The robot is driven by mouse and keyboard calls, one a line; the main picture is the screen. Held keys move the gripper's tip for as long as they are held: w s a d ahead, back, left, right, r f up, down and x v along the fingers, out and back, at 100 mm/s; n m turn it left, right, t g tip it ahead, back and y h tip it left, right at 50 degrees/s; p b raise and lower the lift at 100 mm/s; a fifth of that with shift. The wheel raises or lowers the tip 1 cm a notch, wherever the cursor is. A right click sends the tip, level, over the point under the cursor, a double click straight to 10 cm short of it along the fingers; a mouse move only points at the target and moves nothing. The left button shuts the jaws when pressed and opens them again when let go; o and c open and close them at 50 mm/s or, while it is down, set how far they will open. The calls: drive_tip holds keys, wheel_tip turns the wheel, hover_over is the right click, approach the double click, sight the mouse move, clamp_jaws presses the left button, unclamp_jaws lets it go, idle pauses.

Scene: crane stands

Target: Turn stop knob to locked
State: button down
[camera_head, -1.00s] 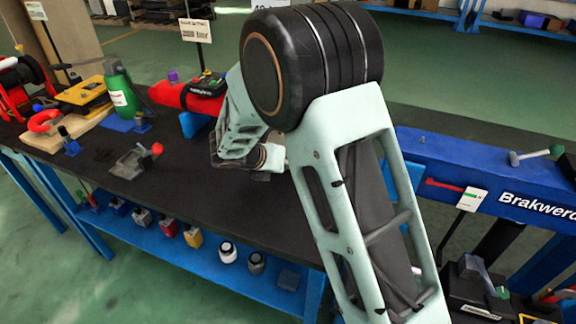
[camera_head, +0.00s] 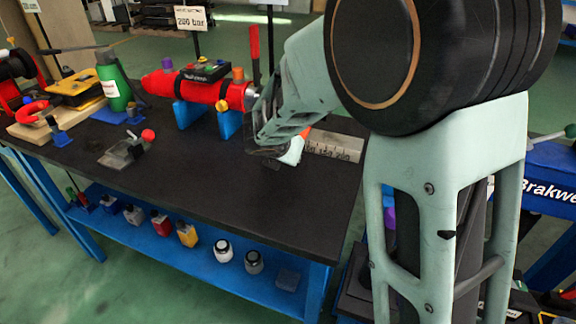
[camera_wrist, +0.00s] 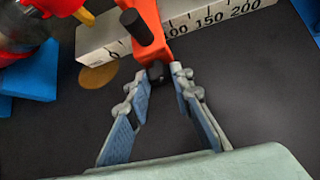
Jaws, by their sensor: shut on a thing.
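An orange stop (camera_wrist: 150,45) sits across a grey ruler bar (camera_wrist: 215,20) with black numbers, in the wrist view. A black cylinder (camera_wrist: 136,26) sticks up from the stop. At the stop's near end is a small dark knob (camera_wrist: 155,72). My gripper (camera_wrist: 160,76) has its fingertips on both sides of this small knob and is shut on it. The fingertips partly hide the knob, so its turn angle is unclear. In the head view my gripper (camera_head: 280,152) is at the left end of the ruler bar (camera_head: 335,146), and my arm hides much of the stop.
A red cylinder (camera_head: 205,90) on blue supports stands close left of my gripper. A red upright lever (camera_head: 255,50) stands behind. A green bottle (camera_head: 115,85) and a small grey vise-like device (camera_head: 125,150) are farther left. The dark tabletop (camera_head: 230,195) in front is clear.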

drive_tip(key=b, duration=0.1)
drive_tip(key=y+b, duration=0.1)
drive_tip(key=b, duration=0.1)
drive_tip(key=shift+d+f+m+t, duration=0.15)
drive_tip(key=shift+f+m+t, duration=0.15)
drive_tip(key=shift+m, duration=0.1)
drive_tip(key=shift+r+y+b, duration=0.15)
drive_tip(key=shift+y+b, duration=0.35)
drive_tip(key=shift+b, duration=0.55)
drive_tip(key=shift+s+r+m+b, duration=0.1)
drive_tip(key=shift+m+b, duration=0.2)
drive_tip(key=c, duration=1.7)
unclamp_jaws()
drive_tip(key=shift+r, duration=0.15)
drive_tip(key=shift+r, duration=4.9)
